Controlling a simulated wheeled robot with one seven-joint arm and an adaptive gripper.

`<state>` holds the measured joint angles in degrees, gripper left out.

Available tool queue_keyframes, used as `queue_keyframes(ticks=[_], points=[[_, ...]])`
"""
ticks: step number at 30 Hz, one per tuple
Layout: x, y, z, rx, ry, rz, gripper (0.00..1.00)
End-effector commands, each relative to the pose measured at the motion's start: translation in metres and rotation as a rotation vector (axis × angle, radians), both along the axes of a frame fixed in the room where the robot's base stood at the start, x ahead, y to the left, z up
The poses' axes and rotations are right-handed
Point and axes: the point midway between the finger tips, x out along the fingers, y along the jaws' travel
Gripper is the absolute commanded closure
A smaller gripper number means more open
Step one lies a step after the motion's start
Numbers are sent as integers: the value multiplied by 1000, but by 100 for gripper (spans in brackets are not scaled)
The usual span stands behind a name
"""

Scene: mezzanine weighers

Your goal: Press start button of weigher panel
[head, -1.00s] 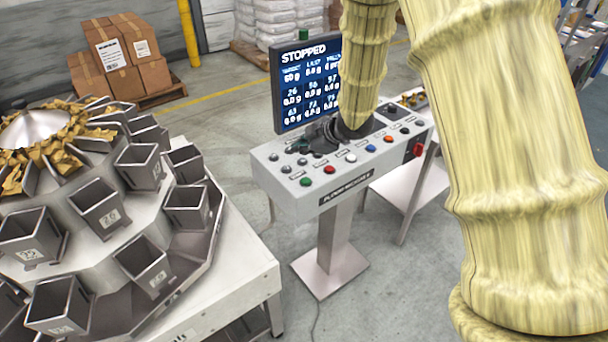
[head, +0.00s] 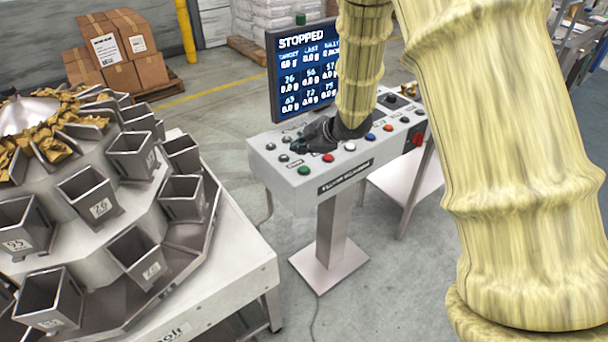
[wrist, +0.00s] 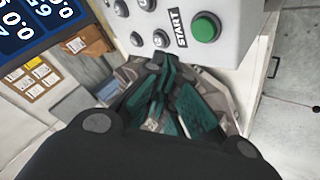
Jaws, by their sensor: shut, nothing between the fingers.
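The weigher panel (head: 275,181) is a light grey sloped box on a pedestal, with rows of coloured buttons. The green start button (head: 304,170) is at its near left corner, left of a red button. In the wrist view the start button (wrist: 205,27) is at the top right, beside a black START label (wrist: 177,28). My gripper (head: 303,144) is over the left part of the panel, behind the start button. In the wrist view my gripper (wrist: 163,64) is shut and empty, its dark, teal-padded fingers below the label. The start button is uncovered; I see no contact with it.
A screen (head: 303,75) reading STOPPED stands behind the panel. Red (head: 328,158), white (head: 350,147) and blue (head: 371,139) buttons line the front edge. A red switch (head: 418,140) is at the right end. A multihead weigher (head: 100,225) fills the left.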

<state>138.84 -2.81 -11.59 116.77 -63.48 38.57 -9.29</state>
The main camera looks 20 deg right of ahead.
Motion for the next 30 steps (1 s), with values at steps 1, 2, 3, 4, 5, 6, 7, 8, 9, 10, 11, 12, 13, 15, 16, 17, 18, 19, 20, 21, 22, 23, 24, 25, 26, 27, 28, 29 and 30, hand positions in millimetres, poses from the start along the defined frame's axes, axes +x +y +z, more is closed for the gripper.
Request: queue_keyframes(ticks=[1,2,3,4,5,6,7,8,9,10,11,12,13,15,16,17,18,19,20,21,22,23,24,25,26,27,28,29,30], points=[[0,0,-11,0,0,0,100],[0,0,-14,0,0,0,100],[0,0,-19,0,0,0,100],[0,0,-22,-1,0,-1,100],[0,0,-24,-1,1,0,100],[0,0,-28,0,2,-1,100],[0,0,-31,0,2,-1,100],[0,0,-34,0,2,-1,100],[0,0,-37,0,2,-1,100],[0,0,-39,0,2,-1,100],[0,0,-40,0,1,-2,100],[0,0,-42,0,1,-2,100],[0,0,-42,0,1,-2,100],[0,0,-43,1,0,-1,100],[0,0,-43,1,0,-1,100],[0,0,-43,1,0,-1,100],[0,0,-43,1,0,-1,100],[0,0,-43,1,0,-1,100],[0,0,-43,1,0,-1,100],[0,1,-43,1,0,-1,100],[0,1,-43,1,0,-1,100],[0,1,-43,1,0,-1,100],[0,1,-43,1,0,-1,100],[0,1,-43,1,0,-1,100],[0,1,-43,1,0,-1,100],[0,1,-43,1,0,-1,100],[0,1,-43,1,0,-1,100],[0,0,-43,1,0,-1,100],[0,0,-43,1,0,-1,100]])
